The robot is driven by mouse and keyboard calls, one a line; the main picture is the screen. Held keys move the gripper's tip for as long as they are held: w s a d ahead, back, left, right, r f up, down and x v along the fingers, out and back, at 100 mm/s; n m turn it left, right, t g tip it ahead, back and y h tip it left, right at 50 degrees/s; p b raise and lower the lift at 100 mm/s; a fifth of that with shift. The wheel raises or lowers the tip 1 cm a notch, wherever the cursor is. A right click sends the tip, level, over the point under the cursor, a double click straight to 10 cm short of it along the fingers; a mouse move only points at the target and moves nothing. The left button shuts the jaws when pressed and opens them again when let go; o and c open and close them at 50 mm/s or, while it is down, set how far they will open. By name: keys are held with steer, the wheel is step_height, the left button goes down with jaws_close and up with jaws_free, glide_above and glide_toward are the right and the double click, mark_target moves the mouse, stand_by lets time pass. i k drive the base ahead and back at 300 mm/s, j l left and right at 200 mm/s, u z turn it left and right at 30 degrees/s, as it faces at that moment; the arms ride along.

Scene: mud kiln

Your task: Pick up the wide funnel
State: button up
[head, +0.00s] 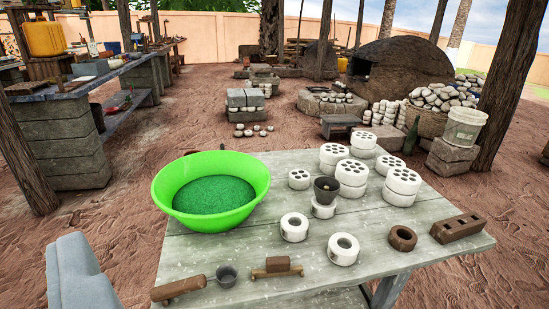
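A small dark cone-shaped vessel (327,190) is the only funnel-like thing I can make out. It stands wide end up on or in a short white cylinder (323,210) near the middle of the table (240,254). Its lower end is hidden, and I cannot tell for sure that it is the wide funnel. A pale grey block-like part, which seems to be my gripper (76,274), shows at the lower left, left of the table and well apart from the vessel. Only this part shows, so its opening cannot be judged.
A large green basin (163,196) with a green mesh-like surface stands left of the vessel. Several white perforated cylinders (352,174) crowd behind and right. White rings (294,227), a brown ring (402,238), a brown brick (458,228), a ladle (226,275) and a wooden-handled tool (277,267) lie in front.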

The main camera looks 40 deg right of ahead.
mark_target(325, 198)
steer(key=z, duration=1.9)
